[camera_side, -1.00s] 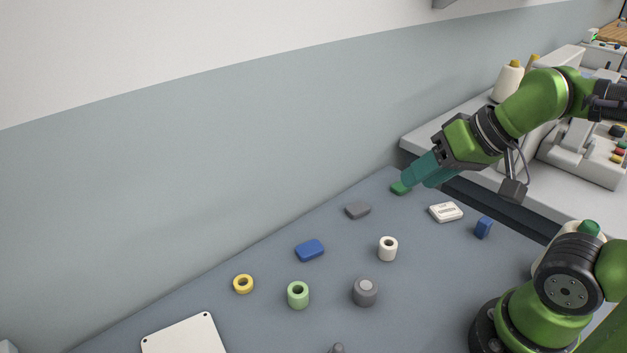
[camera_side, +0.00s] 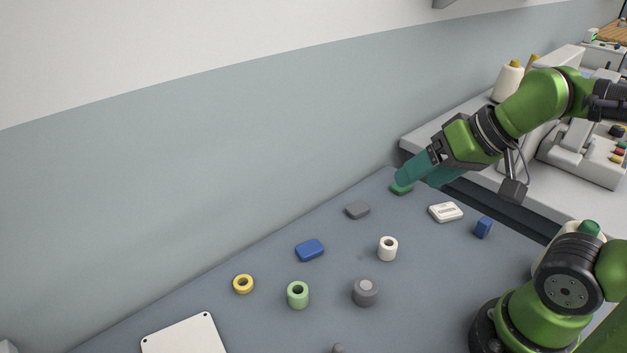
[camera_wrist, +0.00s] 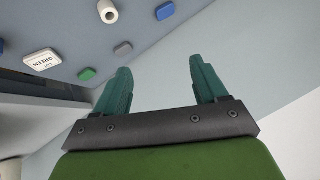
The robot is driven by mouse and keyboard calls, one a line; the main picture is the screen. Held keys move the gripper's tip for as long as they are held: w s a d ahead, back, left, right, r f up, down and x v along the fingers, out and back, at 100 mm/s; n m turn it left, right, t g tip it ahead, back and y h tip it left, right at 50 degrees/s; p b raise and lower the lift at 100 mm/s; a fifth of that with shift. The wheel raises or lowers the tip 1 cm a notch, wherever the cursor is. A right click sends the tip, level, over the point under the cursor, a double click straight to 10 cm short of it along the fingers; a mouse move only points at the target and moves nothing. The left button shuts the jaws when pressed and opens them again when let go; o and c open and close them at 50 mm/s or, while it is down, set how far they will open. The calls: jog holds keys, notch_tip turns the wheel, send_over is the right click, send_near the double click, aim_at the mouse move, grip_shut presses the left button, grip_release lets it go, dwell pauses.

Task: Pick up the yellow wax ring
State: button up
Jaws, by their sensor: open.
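The yellow wax ring (camera_side: 243,284) lies flat on the grey-blue table (camera_side: 430,290) at the left in the side view, near the wall. Its hole faces up. My gripper (camera_side: 424,176) is above the far end of the table, well away from the ring to the upper right. Its two teal fingers are spread with nothing between them, which also shows in the wrist view (camera_wrist: 160,85). The ring does not show in the wrist view.
A light green bobbin (camera_side: 298,295) stands just right of the ring. A blue block (camera_side: 309,250), a white bobbin (camera_side: 387,248), a grey cylinder (camera_side: 365,292) and a grey block (camera_side: 357,210) are spread around. A white plate (camera_side: 184,338) lies lower left. A green block (camera_side: 400,188) lies beneath my gripper.

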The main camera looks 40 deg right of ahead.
jog(key=n+g+h, duration=0.2)
jog(key=n+g, duration=0.3)
jog(key=g, duration=0.2)
send_over(243, 285)
notch_tip(243, 285, down, 8)
jog(key=r, duration=0.1)
jog(key=f, duration=0.8)
jog(key=s+f, duration=0.1)
jog(key=f, duration=0.2)
jog(key=shift+a+f, duration=0.15)
jog(key=shift+f, duration=0.25)
jog(key=shift+w+f, duration=0.25)
jog(key=shift+f, duration=1.15)
jog(key=shift+w+f, duration=0.2)
jog(key=shift+f, duration=1.15)
